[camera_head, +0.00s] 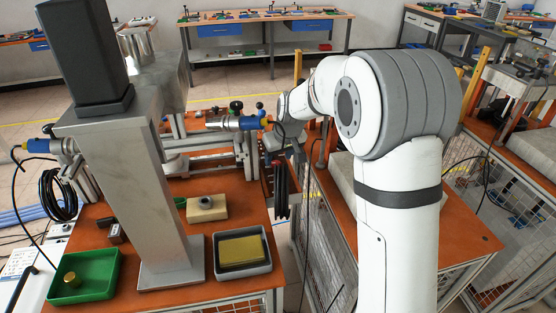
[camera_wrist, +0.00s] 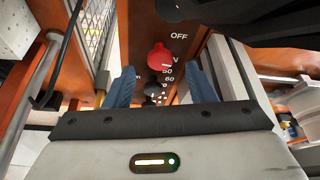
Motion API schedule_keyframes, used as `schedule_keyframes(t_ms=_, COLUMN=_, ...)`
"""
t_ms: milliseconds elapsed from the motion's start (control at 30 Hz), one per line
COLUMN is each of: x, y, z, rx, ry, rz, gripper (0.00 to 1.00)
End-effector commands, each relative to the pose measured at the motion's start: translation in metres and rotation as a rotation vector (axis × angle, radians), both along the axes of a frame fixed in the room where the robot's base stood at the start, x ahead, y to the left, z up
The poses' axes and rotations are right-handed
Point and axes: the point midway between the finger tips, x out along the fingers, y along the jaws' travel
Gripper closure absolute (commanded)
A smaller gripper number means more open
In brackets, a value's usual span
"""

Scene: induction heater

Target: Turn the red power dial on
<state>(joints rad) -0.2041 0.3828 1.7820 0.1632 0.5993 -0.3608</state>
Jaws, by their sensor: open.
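The red power dial (camera_wrist: 160,57) shows in the wrist view on an orange-brown panel, upper middle, with the label OFF above and to its right. My gripper (camera_wrist: 161,76) is open, its two blue fingers apart to the left and right. The dial appears in the gap between the fingers, toward their tips; I cannot tell how far beyond them it is. No contact shows. In the head view my arm reaches over the benches, and the dial cannot be made out there.
A smaller black knob (camera_wrist: 152,88) with a number scale sits below the red dial. In the head view, a green tray (camera_head: 85,277), a grey tray (camera_head: 243,275) and a metal column (camera_head: 160,200) stand on the orange bench at left. Black cables hang near my arm's end.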

Motion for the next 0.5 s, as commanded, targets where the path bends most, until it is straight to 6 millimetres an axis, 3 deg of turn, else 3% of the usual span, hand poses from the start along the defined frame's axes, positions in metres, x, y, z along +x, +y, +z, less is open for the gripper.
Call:
schedule_keyframes(t_ms=200, x=-0.012, y=-0.006, z=0.035, rx=0.001, ry=-0.003, rz=-0.001, gripper=0.50)
schedule_keyframes(t_ms=500, x=-0.018, y=-0.009, z=0.048, rx=0.000, ry=0.001, rz=-0.002, gripper=0.50)
